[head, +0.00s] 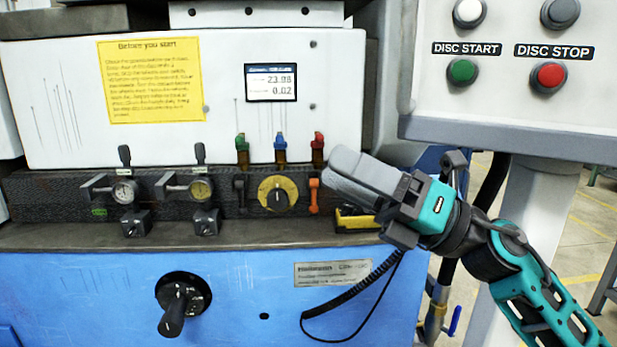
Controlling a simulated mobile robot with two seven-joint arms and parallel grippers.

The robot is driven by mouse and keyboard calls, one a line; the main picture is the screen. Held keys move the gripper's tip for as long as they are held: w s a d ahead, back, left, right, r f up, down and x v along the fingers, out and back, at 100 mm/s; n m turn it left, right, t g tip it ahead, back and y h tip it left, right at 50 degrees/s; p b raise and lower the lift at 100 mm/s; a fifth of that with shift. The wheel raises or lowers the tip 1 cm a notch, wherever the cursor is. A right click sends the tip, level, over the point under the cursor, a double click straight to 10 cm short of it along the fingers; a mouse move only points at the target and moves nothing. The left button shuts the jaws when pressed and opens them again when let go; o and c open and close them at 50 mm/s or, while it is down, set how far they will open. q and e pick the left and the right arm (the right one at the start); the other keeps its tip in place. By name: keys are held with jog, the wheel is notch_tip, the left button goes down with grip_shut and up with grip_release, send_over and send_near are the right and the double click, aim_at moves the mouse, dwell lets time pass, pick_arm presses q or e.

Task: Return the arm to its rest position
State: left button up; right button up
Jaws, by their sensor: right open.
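My right gripper (338,170) comes in from the lower right on its teal and black arm. Its grey fingers point to the upper left, in front of the right end of the machine's dark ledge. I see nothing held in it. The fingers overlap each other from this angle, so the gap between them is hard to see. The red-handled valve (318,145) and the orange lever (314,194) appear just left of the fingertips. I cannot tell whether the fingers touch anything. My left gripper is not in view.
A control panel (440,100) with a green button (462,71) and a red button (550,76) hangs above my right arm. A yellow selector knob (278,195) and gauges (125,191) line the ledge. A black crank handle (175,315) sticks out of the blue front. A coiled cable (352,304) hangs below my gripper.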

jog(key=w+d+f+m+t+h+p, duration=0.1)
jog(key=d+f+m+t+h, duration=0.3)
jog(key=f+m, duration=0.55)
jog(key=d+f+m+t+h, duration=0.2)
jog(key=f+m+t+h, duration=0.35)
jog(key=f+m, duration=0.4)
jog(key=w+d+f+m+t+h+p, duration=0.1)
jog(key=d+f+m+t+h, duration=0.25)
jog(key=f+m+h, duration=0.6)
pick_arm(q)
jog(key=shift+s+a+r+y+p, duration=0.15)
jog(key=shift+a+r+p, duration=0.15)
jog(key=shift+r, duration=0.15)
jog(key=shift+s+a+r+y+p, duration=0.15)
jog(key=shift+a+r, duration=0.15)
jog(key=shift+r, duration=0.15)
pick_arm(e)
jog(key=s+d+f+m+g, duration=0.1)
jog(key=s+f+m+g, duration=0.3)
jog(key=s+f+m, duration=0.2)
jog(key=s+d+f+m+g+h, duration=0.1)
jog(key=s+d+f+m+g, duration=0.1)
jog(key=s+f+m, duration=0.4)
jog(key=s+f+g, duration=0.1)
jog(key=s+f, duration=0.3)
jog(key=f, duration=0.1)
jog(key=shift+s+d+g, duration=0.2)
jog(key=shift+d+g, duration=0.05)
jog(key=shift+g, duration=0.15)
